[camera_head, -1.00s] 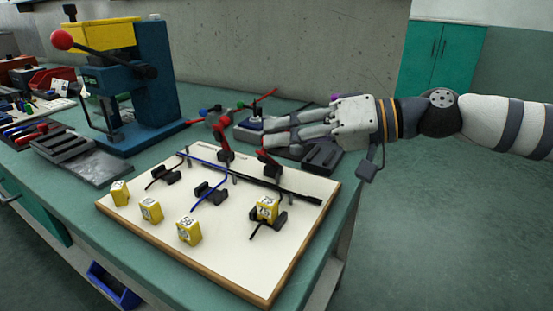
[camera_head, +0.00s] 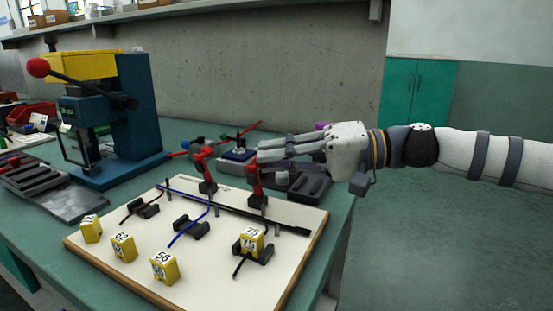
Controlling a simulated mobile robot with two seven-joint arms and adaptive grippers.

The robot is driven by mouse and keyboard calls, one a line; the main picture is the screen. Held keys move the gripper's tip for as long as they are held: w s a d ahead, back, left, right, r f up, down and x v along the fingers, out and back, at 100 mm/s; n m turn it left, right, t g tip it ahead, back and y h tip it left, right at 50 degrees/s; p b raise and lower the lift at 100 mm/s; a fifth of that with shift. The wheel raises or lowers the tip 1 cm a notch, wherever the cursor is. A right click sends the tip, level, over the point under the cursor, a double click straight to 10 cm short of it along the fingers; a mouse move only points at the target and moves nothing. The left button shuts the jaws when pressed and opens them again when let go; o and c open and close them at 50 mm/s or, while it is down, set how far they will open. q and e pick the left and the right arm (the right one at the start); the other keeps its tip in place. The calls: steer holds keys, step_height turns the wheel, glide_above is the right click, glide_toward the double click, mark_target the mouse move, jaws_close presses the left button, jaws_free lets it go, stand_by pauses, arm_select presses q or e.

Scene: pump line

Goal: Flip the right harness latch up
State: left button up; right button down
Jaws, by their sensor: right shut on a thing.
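The harness board (camera_head: 205,255) is a white panel with wooden edges on the bench. Two red latches stand at its back edge. The right harness latch (camera_head: 256,188) stands about upright, its top at my fingertips. The left latch (camera_head: 206,172) also stands up, leaning a little. My right gripper (camera_head: 262,157) reaches in from the right and is shut on the top of the right latch; the fingers partly hide the contact. My left gripper is not in view.
A blue and yellow press (camera_head: 135,110) with a red-knobbed lever stands at the back left. Yellow numbered blocks (camera_head: 164,268) and dark clips (camera_head: 191,226) with wires sit on the board. A dark tray (camera_head: 310,187) lies behind the board. Open floor is at right.

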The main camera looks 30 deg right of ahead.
steer(key=c, duration=1.5)
jaws_free()
steer(key=shift+f, duration=0.1)
steer(key=shift+c, duration=0.2)
steer(key=v, duration=1.2)
steer(key=shift+w, duration=0.1)
